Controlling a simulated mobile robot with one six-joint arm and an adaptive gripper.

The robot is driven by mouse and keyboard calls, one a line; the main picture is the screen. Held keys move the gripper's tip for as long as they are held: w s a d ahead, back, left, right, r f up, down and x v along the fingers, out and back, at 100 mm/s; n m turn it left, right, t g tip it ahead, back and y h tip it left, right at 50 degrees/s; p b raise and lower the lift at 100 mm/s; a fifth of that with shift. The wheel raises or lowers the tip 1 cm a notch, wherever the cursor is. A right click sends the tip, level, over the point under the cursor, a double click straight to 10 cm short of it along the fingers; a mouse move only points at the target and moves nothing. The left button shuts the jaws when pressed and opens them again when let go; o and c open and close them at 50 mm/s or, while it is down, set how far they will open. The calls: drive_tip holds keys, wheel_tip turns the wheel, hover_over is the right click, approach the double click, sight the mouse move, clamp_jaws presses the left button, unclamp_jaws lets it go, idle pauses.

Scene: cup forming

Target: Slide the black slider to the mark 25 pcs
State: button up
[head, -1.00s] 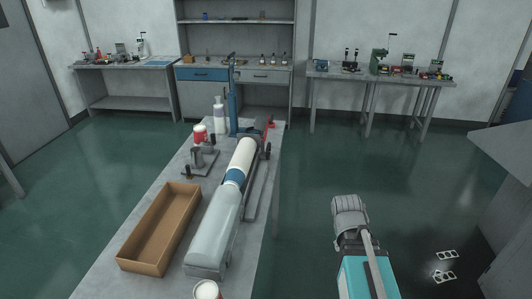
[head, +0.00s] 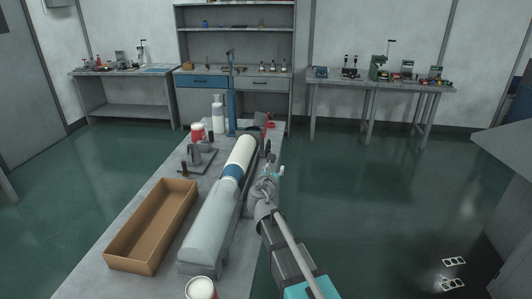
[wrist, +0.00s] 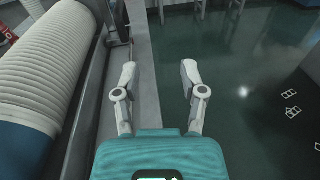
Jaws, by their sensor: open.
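The long cup machine (head: 208,232) lies along the table with a white cup stack (head: 241,152) and a blue band on it. In the wrist view the ribbed white cup stack (wrist: 55,68) fills the left side. A grey metal rail (wrist: 102,92) runs beside it. I cannot clearly make out the black slider or the 25 pcs mark. My gripper (head: 275,172) is at the right side of the machine, near the table's edge. In the wrist view my gripper (wrist: 159,70) is open with nothing between its fingers.
An empty brown box (head: 151,228) sits left of the machine. A red-and-white cup (head: 198,132), a white bottle (head: 218,113) and a blue post (head: 231,100) stand farther back. A white cup (head: 201,289) is at the near end. Open green floor lies to the right.

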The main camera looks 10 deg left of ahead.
sight(267, 148)
drive_tip(key=a+n, duration=0.1)
drive_tip(key=a+n+y, duration=0.1)
drive_tip(key=a, duration=0.1)
drive_tip(key=a+n+t+y, duration=0.1)
drive_tip(key=n, duration=0.1)
drive_tip(key=shift+w+a+r, duration=0.1)
drive_tip(key=shift+a+r, duration=0.2)
drive_tip(key=shift+w, duration=0.15)
drive_tip(key=w, duration=1.3)
drive_tip(key=shift+w+d, duration=0.3)
drive_tip(key=shift+c, duration=0.3)
clamp_jaws()
